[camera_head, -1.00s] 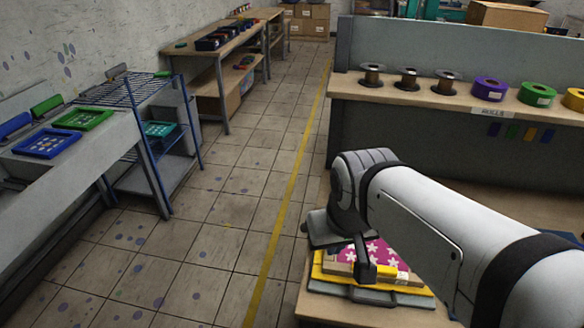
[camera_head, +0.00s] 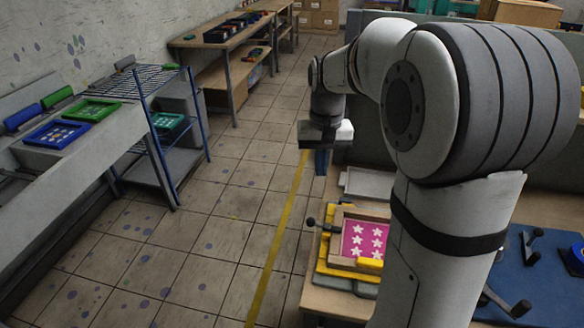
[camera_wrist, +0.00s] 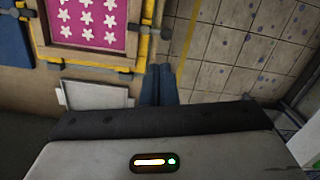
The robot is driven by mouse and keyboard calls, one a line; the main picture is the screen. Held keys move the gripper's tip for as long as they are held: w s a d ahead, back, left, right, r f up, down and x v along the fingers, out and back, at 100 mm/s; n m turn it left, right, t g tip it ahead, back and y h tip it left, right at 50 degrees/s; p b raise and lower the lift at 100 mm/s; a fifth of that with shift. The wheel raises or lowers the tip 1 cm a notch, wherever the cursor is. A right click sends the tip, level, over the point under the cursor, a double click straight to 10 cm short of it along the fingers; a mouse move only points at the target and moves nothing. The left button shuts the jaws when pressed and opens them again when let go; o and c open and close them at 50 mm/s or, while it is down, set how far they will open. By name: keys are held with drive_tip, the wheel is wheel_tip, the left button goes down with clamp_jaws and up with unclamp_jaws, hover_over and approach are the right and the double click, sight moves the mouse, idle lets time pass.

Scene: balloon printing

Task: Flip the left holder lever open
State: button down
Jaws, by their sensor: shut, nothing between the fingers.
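A wooden screen frame with a pink panel and white stars (camera_head: 365,240) sits in a yellow holder (camera_head: 322,262) on the table. A lever with a dark knob (camera_head: 311,221) sticks out at the holder's left side. In the wrist view the frame's pink panel (camera_wrist: 88,18) is at the upper left, with dark bars and a knob (camera_wrist: 166,33) along the yellow edge. My gripper (camera_head: 321,162) is shut and empty, pointing down beyond and above the holder, apart from the lever. Its fingers also show in the wrist view (camera_wrist: 158,85). My arm hides the holder's right side.
A pale tray (camera_head: 368,183) lies behind the holder. A blue mat (camera_head: 540,285) with black-knobbed levers is at the right. Tiled floor with a yellow line (camera_head: 280,240) is free at the left. A wire rack (camera_head: 160,90) and benches stand along the left wall.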

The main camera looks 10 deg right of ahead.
sight(324, 225)
drive_tip(key=w+f+g, duration=0.2)
drive_tip(key=w+f, duration=0.4)
drive_tip(key=w, duration=0.3)
drive_tip(key=shift+w+m, duration=0.35)
drive_tip(key=shift+m, duration=0.05)
drive_tip(key=s+f+p, duration=0.1)
drive_tip(key=s+f, duration=0.2)
drive_tip(key=f, duration=0.2)
drive_tip(key=s+a+f+p, duration=0.1)
drive_tip(key=s+f+p, duration=0.1)
drive_tip(key=f, duration=0.3)
drive_tip(key=shift+s+f, duration=0.3)
drive_tip(key=shift+s, duration=0.25)
